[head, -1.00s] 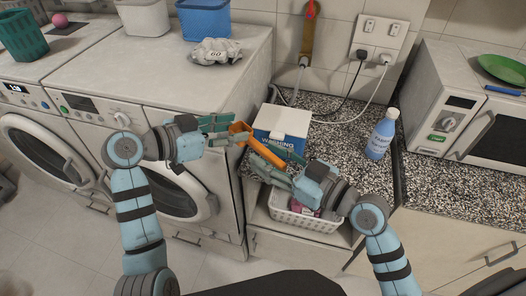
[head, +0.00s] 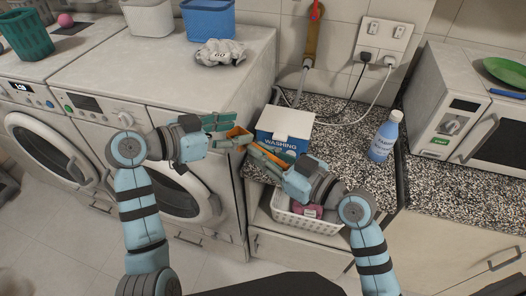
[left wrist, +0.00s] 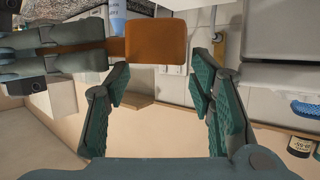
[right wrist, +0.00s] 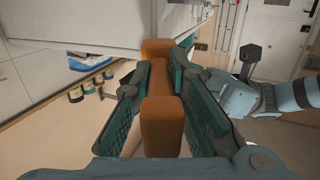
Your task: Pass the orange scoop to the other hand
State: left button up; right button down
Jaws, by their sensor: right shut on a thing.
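The orange scoop (head: 239,132) is in the air in front of the washing box. Its block-like end (left wrist: 155,42) lies ahead of the open fingers in the left wrist view. My right gripper (head: 262,154) is shut on the scoop's handle, which runs between its fingers in the right wrist view (right wrist: 161,125). My left gripper (head: 230,131) is open, with its fingers above and below the scoop's far end. Whether either left finger touches the scoop cannot be told. Part of the handle is hidden by the right fingers.
A blue and white washing box (head: 285,127) stands on the speckled counter (head: 350,108) just behind the scoop. A blue bottle (head: 383,138) is to its right. A white basket (head: 306,221) sits below. Washing machines (head: 150,85) stand at the left, and a microwave (head: 455,110) at the right.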

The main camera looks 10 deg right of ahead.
pick_arm(q)
jog(key=shift+o, duration=0.8)
